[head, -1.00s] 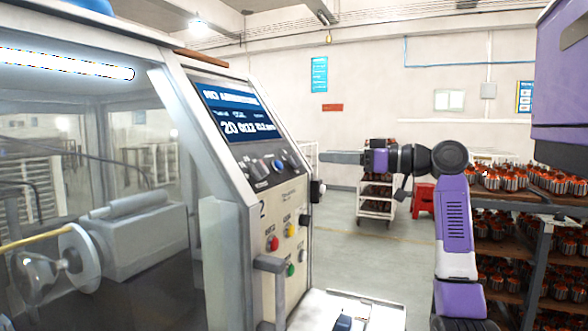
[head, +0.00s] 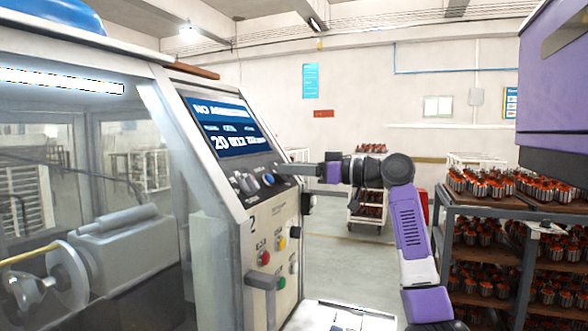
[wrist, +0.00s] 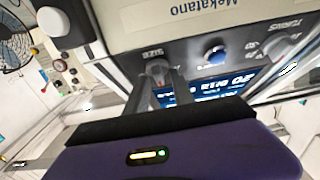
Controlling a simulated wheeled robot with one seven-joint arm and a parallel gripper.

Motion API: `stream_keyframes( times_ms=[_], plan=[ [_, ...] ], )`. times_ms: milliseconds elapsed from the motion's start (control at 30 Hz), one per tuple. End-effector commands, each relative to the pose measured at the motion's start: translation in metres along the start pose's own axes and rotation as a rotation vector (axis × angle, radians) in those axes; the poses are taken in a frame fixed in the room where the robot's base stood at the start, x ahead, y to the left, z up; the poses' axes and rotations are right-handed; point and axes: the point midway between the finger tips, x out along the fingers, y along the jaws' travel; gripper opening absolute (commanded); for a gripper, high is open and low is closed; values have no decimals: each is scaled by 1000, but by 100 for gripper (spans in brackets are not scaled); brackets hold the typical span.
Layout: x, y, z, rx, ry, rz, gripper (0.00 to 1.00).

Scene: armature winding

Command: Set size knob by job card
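The size knob (wrist: 158,68), grey and under the label SIZE, is on the machine's control panel in the wrist view. My gripper (wrist: 163,74) is open, its two dark fingers apart with their tips at the knob, one on each side. Contact cannot be told. In the head view my gripper (head: 282,170) reaches the panel's right edge and hides the size knob. The blue knob (wrist: 213,52) and the grey TURNS knob (wrist: 280,45) sit beside it. The screen (head: 222,125) is lit, with partly blurred text and numbers. No job card is clearly readable.
Red, yellow and green buttons (head: 264,258) and a protruding grey handle (head: 265,282) are below the knobs. A rack (head: 490,203) of armatures stands at right, with a small pale paper (head: 548,229) on it. A white cart (head: 370,207) stands behind on open floor.

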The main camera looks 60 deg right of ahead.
Motion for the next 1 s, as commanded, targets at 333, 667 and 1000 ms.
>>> stream_keyframes(
  times_ms=[333, 667, 1000],
  plan=[
    [0, 0, 0, 4, 0, 2, 0],
    [0, -1, -2, 101, 2, 71, 0],
    [0, -2, -6, 345, 1, 241, 0]
  ],
)
